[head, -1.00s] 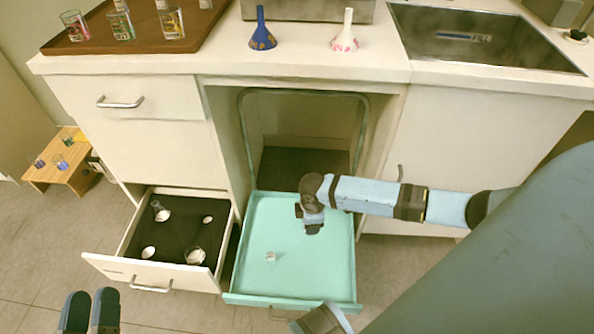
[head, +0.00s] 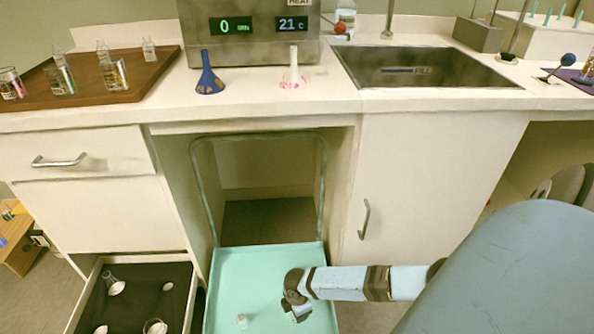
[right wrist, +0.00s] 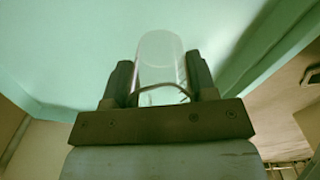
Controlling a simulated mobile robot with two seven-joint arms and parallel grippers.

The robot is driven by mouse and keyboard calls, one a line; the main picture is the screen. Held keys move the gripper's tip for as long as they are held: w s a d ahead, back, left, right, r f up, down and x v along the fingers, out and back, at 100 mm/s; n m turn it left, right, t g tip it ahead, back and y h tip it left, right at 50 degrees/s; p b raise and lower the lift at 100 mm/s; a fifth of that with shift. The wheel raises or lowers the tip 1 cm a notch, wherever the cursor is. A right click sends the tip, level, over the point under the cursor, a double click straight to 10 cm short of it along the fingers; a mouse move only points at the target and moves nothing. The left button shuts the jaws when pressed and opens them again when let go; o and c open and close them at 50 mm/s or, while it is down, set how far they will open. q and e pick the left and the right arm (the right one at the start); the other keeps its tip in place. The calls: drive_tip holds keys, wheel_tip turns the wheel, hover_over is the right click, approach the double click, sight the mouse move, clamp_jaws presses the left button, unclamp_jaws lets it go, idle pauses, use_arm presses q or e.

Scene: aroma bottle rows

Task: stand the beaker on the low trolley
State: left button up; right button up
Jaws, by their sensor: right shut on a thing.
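The low trolley (head: 228,285) is a teal tray with a raised rim and a tall hoop handle, in the bay under the counter. My right gripper (head: 298,312) is over the right part of its tray. In the right wrist view the right gripper (right wrist: 160,88) is shut on a clear beaker (right wrist: 160,58), a finger on each side, with the teal surface behind it. I cannot tell whether the beaker touches the tray. In the head view the beaker is largely hidden by the gripper. My left gripper is out of view.
A small whitish object (head: 242,320) lies on the trolley, left of my right gripper. An open drawer (head: 135,300) with glassware is left of the trolley. A cabinet door (head: 410,190) is at the right.

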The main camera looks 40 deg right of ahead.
drive_tip(key=shift+f, duration=0.65)
wheel_tip(320, 180, down, 4)
drive_tip(key=shift+r+b, duration=0.2)
drive_tip(key=shift+b, duration=1.05)
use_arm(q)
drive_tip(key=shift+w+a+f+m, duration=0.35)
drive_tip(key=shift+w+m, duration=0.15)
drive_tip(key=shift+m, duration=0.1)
use_arm(e)
drive_tip(key=shift+r, duration=0.1)
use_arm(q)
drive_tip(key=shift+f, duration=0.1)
use_arm(e)
drive_tip(key=o, duration=0.9)
